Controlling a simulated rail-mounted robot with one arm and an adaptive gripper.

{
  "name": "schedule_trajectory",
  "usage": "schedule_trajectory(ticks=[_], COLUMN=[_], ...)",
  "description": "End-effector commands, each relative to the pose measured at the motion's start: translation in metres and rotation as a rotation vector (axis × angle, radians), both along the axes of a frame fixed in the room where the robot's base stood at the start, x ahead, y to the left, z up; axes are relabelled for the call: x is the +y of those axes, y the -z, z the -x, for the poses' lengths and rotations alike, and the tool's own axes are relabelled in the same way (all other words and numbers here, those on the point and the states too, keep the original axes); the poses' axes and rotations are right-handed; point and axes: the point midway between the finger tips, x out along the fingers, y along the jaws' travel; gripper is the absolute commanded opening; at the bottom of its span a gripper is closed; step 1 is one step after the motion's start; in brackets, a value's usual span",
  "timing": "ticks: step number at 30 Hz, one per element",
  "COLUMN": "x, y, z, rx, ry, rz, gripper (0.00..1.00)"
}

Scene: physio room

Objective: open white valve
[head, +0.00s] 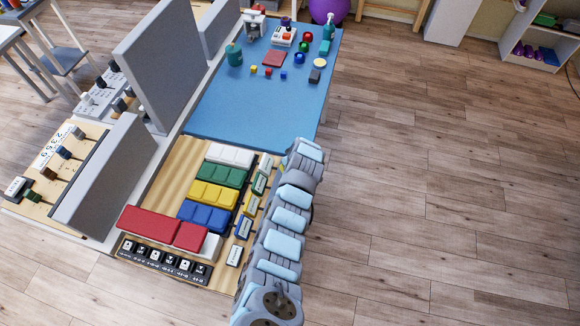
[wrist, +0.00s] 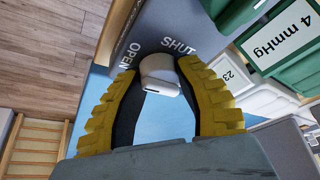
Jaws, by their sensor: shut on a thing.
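The white valve (wrist: 162,84) is a small rounded white knob, in the upper middle of the wrist view. A short dark mark shows on its lower edge. The grey surface behind it carries the printed words OPEN (wrist: 128,56), to the upper left of the knob, and SHUT (wrist: 178,46), just above it. My gripper (wrist: 157,70) has two yellow ribbed fingers with dark inner pads, and it is shut on the white valve, one finger on each side. I cannot tell the valve's exact turn. In the head view my arm hides the valve and the fingertips.
A wooden board (head: 180,177) beside my arm carries white, green, yellow, blue and red blocks with label tags. Beyond it, a blue table (head: 232,117) holds small objects. In the wrist view, a "4 mmHg" label (wrist: 291,37) is close on the right. Floor (head: 430,170) right of my arm is clear.

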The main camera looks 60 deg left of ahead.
Motion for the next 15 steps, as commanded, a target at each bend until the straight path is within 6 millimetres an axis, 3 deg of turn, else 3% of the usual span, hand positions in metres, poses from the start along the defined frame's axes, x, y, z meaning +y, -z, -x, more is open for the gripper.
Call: schedule_trajectory(ticks=[10, 11, 14, 15], x=[-0.0009, -0.0009, -0.0007, -0.0005], y=[0.0019, 0.0019, 0.0016, 0.0014], z=[0.0003, 0.0003, 0.0003, 0.0003], rx=[0.000, 0.000, 0.000, 0.000], ry=[-0.002, -0.002, -0.002, -0.002], rz=[0.002, 0.002, 0.002, 0.002], gripper=[0.00, 0.38, 0.65, 0.65])
